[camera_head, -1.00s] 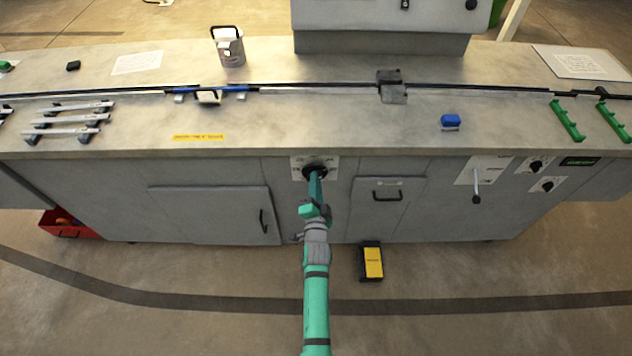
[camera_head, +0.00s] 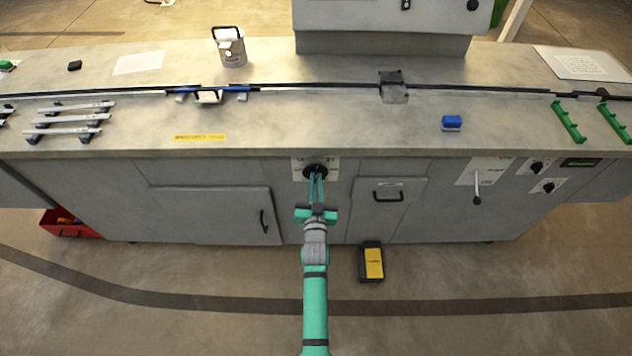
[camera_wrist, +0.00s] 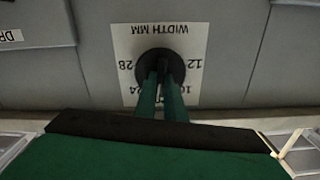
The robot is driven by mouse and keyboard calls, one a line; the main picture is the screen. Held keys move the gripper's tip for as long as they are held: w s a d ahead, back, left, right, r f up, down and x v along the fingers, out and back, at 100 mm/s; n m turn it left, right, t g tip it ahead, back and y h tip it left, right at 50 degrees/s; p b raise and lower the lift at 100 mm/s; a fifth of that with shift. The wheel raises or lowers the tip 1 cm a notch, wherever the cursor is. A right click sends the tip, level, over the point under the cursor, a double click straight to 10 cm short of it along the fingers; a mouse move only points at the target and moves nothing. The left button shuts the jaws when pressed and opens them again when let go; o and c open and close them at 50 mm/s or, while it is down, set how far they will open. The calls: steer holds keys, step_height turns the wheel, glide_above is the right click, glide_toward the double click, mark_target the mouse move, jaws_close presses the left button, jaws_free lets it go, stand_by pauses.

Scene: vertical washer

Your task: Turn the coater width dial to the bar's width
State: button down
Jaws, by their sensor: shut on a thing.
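The coater width dial (camera_head: 315,171) is a round black knob on a white plate on the front of the grey cabinet. In the wrist view the dial (camera_wrist: 158,66) shows upside down on its plate (camera_wrist: 190,35), which reads "WIDTH MM". The numbers 12, 28 and part of 24 and 16 are legible around it. My gripper (camera_head: 316,183) reaches straight at the dial, its two green fingers shut on the knob. The fingers (camera_wrist: 160,92) hide part of the knob and the plate's lower numbers, so the pointer's setting cannot be read.
Bars with dark end blocks (camera_head: 68,121) lie on the counter at left. A yellow label strip (camera_head: 200,138) is on its front edge. A drawer with a black handle (camera_head: 387,196) is right of the dial, a lever (camera_head: 477,187) farther right. A black-and-yellow box (camera_head: 371,262) stands on the floor.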

steer(key=shift+n, duration=0.7)
steer(key=c, duration=1.8)
jaws_free()
steer(key=shift+c, duration=0.2)
steer(key=s, duration=1.1)
